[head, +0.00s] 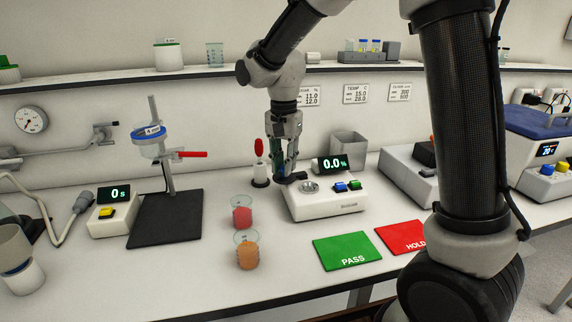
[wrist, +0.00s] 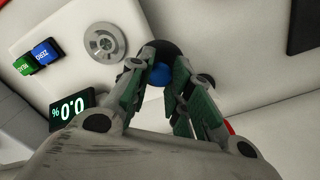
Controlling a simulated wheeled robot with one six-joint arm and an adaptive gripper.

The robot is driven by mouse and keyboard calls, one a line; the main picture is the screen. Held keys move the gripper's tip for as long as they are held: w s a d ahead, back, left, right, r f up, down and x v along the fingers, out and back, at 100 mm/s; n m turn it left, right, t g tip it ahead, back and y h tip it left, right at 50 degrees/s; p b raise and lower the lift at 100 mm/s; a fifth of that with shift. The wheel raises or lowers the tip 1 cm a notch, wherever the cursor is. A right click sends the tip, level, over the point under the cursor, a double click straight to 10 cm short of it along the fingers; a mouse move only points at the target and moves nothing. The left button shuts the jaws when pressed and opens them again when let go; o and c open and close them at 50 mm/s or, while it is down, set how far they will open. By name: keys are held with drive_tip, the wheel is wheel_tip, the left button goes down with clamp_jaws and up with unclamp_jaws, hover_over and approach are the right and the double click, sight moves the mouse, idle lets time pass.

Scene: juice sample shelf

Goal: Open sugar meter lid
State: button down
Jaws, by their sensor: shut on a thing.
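The white sugar meter (head: 330,207) stands on the bench, its display reading 0.0%. Its round metal sample well (head: 310,187) is uncovered, and it also shows in the wrist view (wrist: 104,43). The dark lid (head: 293,177) is at the meter's left rear, beside the well. In the wrist view the lid (wrist: 172,47) is a round black part with a blue knob (wrist: 160,75) between the fingers. My gripper (head: 284,172) points down and is shut on the lid at this knob. The fingers hide much of the lid.
Beakers of red juice (head: 242,216) and orange juice (head: 247,255) stand left of the meter. Green PASS (head: 345,250) and red HOLD (head: 402,236) mats lie in front.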

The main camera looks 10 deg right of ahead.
drive_tip(key=shift+w+m, duration=0.3)
drive_tip(key=shift+m, duration=0.3)
drive_tip(key=shift+w, duration=0.1)
drive_tip(key=c, duration=1.3)
unclamp_jaws()
drive_tip(key=shift+o, duration=0.2)
wheel_tip(320, 180, up, 12)
